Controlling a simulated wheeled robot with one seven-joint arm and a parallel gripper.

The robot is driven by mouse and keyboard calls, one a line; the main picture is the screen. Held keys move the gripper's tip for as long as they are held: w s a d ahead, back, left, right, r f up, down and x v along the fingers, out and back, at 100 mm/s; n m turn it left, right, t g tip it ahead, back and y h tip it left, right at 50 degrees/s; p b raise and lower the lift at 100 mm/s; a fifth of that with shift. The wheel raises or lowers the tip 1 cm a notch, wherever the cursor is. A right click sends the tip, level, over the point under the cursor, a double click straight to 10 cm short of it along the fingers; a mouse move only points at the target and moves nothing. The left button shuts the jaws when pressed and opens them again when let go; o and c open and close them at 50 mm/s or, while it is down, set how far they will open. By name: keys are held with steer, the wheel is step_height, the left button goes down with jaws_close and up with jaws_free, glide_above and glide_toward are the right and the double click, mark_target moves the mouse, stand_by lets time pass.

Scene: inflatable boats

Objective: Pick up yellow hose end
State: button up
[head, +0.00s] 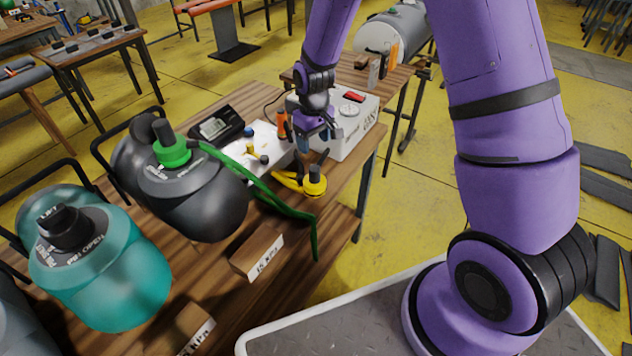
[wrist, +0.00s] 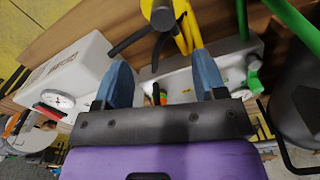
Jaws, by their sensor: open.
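The yellow hose end (head: 315,182), a round yellow collar with a black top, sits near the front right edge of the wooden table, with a yellow hose (head: 288,181) curving left from it. In the wrist view the hose end (wrist: 162,17) is at the top, beyond and roughly between my fingertips, with the yellow hose (wrist: 187,32) beside it. My gripper (head: 318,143) is open and empty, above and behind the hose end in the head view. Its two blue fingers (wrist: 163,72) are spread wide and do not touch the hose.
A white box with a gauge (head: 348,125) stands close to my gripper. A green hose (head: 268,192) runs beside the yellow one to a green collar (head: 172,152) on a dark inflatable (head: 215,205). A teal inflatable (head: 118,285) and a label block (head: 257,251) are nearer.

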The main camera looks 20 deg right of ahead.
mark_target(315, 168)
step_height(315, 168, down, 7)
steer(key=shift+s+r, duration=0.1)
steer(key=shift+r, duration=0.1)
steer(key=shift+s+a+f, duration=0.1)
steer(key=shift+s+f, duration=0.1)
steer(key=shift+f, duration=1.15)
steer(key=shift+s+f, duration=0.2)
steer(key=shift+f, duration=1.1)
steer(key=c, duration=1.1)
steer(key=shift+o, duration=0.2)
